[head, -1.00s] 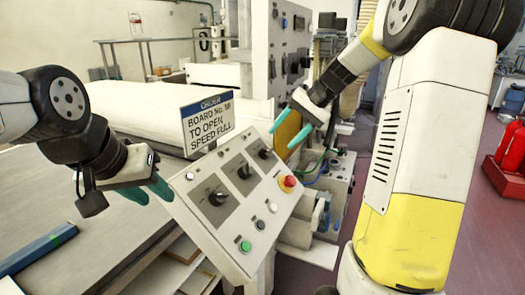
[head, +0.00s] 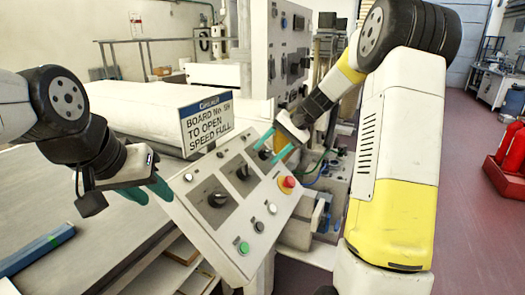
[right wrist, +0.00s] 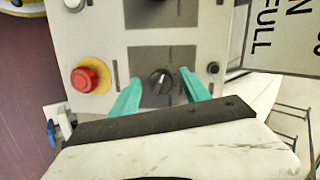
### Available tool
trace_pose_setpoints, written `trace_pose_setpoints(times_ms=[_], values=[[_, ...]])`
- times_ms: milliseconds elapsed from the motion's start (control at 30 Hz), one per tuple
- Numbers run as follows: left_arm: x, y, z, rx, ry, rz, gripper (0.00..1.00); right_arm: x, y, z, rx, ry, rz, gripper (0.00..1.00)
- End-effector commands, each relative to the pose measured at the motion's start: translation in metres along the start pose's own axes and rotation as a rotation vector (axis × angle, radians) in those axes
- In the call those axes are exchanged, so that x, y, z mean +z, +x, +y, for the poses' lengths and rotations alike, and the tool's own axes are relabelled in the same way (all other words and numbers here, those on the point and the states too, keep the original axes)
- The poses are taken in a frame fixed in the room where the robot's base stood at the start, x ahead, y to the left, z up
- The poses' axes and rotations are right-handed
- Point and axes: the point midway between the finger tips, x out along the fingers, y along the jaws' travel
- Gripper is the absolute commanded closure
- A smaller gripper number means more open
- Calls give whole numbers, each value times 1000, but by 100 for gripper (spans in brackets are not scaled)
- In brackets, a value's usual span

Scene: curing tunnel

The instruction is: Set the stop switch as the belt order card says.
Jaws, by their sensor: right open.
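The order card (head: 208,120) stands behind the panel and reads "BOARD No." with a hard-to-read number, then "TO OPEN" and "SPEED FULL". The sloped control panel (head: 203,240) carries three dark rotary knobs: a near one (head: 218,198), a middle one (head: 243,172) and a far one (right wrist: 159,82). Their labels are too small to read. My right gripper (head: 269,148) is open, its teal fingers either side of the far knob in the right wrist view (right wrist: 161,76); contact cannot be told. My left gripper (head: 148,190) is open and empty beside the panel's left edge.
A red mushroom button (head: 288,182) on a yellow base sits on the panel near the far knob; it also shows left of my fingers in the right wrist view (right wrist: 88,78). A green button (head: 244,247) is at the near edge. Red extinguishers (head: 512,150) stand far right.

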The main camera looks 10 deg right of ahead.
Motion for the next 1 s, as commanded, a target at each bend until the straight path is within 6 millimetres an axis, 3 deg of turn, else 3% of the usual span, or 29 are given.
trace_pose_setpoints(times_ms=[133,400,767,1000], values=[[0,0,0,0,0,0,64,0,0,0,0,0,0,47],[0,0,0,0,0,0,64,0,0,0,0,0,0,100],[0,0,0,0,0,0,64,0,-1,1,-9,50,-3,100],[0,0,0,0,0,0,64,-1,-1,1,-37,199,-11,100]])
